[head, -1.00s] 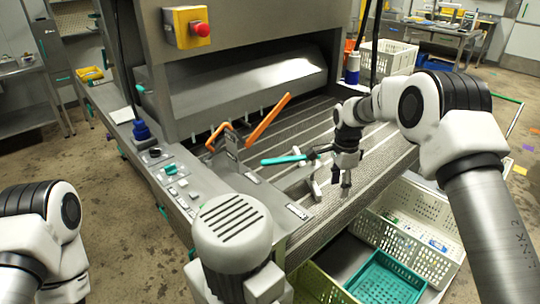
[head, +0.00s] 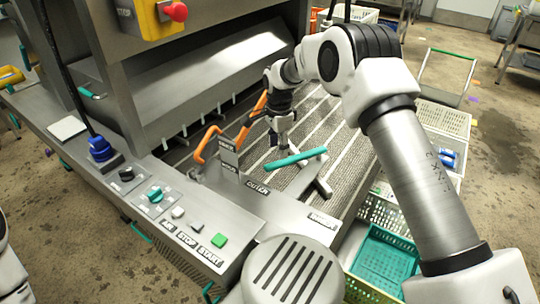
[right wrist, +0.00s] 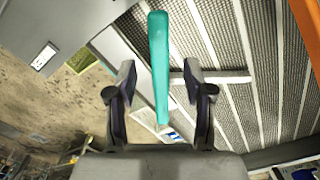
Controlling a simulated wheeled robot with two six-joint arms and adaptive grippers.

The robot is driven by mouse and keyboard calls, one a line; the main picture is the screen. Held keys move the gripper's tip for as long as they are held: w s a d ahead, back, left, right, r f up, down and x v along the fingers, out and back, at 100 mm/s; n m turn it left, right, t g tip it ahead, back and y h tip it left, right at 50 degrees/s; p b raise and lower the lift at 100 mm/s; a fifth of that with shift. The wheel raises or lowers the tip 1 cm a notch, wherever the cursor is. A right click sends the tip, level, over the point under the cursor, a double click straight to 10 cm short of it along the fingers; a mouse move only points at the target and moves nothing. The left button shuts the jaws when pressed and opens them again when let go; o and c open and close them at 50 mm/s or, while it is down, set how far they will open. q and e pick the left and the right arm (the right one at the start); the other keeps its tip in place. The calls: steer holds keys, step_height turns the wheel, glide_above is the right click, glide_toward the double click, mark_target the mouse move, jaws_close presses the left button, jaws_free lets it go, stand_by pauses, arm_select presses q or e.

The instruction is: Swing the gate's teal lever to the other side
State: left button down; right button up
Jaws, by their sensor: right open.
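The teal lever (head: 296,158) is a straight bar above the grey slatted belt, near the OUTER plate (head: 257,188). It slants slightly up to the right in the head view. My right gripper (head: 279,143) points down just behind the lever's left half, fingers apart. In the right wrist view the teal lever (right wrist: 159,60) runs lengthwise through the gap between the open fingers (right wrist: 160,78), with space on both sides. I cannot tell whether it lies between the fingers or below them. My left gripper is out of view.
An orange bar (head: 258,105) stands close to my right gripper, and a bent orange handle (head: 206,144) is left of it. The button panel (head: 180,215) and a grey motor housing (head: 293,272) are in front. A teal crate (head: 385,258) sits at lower right.

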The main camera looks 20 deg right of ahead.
mark_target(277, 162)
steer(key=f, duration=0.3)
steer(key=shift+s+d+f, duration=0.15)
steer(key=shift+s, duration=0.15)
steer(key=shift+w+a+f+p, duration=0.15)
steer(key=shift+w+f, duration=0.05)
steer(key=shift+f, duration=0.4)
steer(key=shift+w+a+f+p, duration=0.1)
steer(key=shift+w+f+p, duration=0.1)
steer(key=shift+f, duration=0.4)
steer(key=shift+s+d+r, duration=0.1)
steer(key=shift+s+r, duration=0.05)
steer(key=shift+s, duration=0.05)
steer(key=shift+c, duration=0.7)
jaws_close()
